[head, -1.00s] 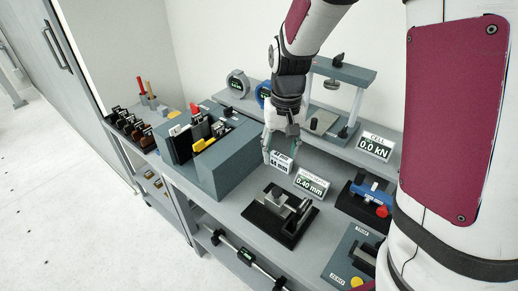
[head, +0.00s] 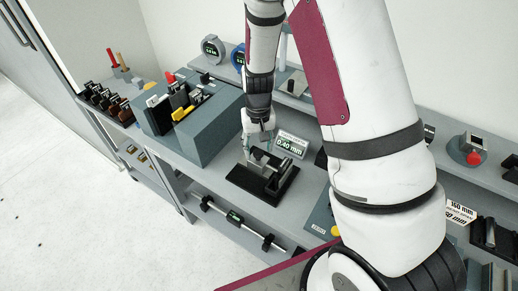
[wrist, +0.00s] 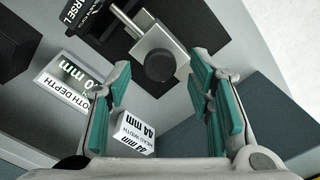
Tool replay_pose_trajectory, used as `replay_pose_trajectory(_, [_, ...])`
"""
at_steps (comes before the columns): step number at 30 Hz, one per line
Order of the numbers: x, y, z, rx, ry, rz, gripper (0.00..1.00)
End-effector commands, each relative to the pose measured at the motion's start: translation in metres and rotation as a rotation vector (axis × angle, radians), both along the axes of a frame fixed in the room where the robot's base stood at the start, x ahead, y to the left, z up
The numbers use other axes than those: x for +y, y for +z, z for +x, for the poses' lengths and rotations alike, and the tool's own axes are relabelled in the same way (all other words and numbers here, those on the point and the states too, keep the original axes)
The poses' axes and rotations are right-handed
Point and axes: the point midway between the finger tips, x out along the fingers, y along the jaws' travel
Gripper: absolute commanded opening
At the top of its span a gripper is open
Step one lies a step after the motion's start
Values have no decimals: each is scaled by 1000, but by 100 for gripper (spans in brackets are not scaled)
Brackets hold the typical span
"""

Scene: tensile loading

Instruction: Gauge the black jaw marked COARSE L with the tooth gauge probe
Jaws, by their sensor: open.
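The tooth gauge (head: 283,195) is a black base with grey metal blocks on the bench. In the wrist view, its probe (wrist: 152,50) is a grey block with a thin rod and a round black knob. A black jaw (wrist: 84,18) with white lettering ending "ARSE L" sits beside the rod tip; whether they touch is unclear. My gripper (wrist: 160,82) is open, with teal-padded fingers on either side of the knob's image and nothing held. In the head view my gripper (head: 262,146) is just above and behind the gauge.
The tooth depth display (head: 290,144) reads 0.40 mm behind the gauge. A white head-width 44 mm sign (wrist: 136,134) is close to my fingers. A large grey-blue block (head: 207,128) with jaws stands left. A bar gauge (head: 236,218) lies on the lower shelf.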

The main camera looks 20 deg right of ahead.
Motion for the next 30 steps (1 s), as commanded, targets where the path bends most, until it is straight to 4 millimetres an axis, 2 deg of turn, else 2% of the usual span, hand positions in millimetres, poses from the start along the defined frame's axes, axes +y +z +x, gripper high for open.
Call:
replay_pose_trajectory(6, [0,-14,0,0,0,0,48])
replay_pose_trajectory(14, [0,-15,0,0,0,0,48])
replay_pose_trajectory(15, [0,-15,0,0,0,0,45])
replay_pose_trajectory(21, [0,-15,0,0,0,0,0])
replay_pose_trajectory(26, [0,-15,0,0,0,0,0])
replay_pose_trajectory(30, [7,-16,11,-1,2,1,0])
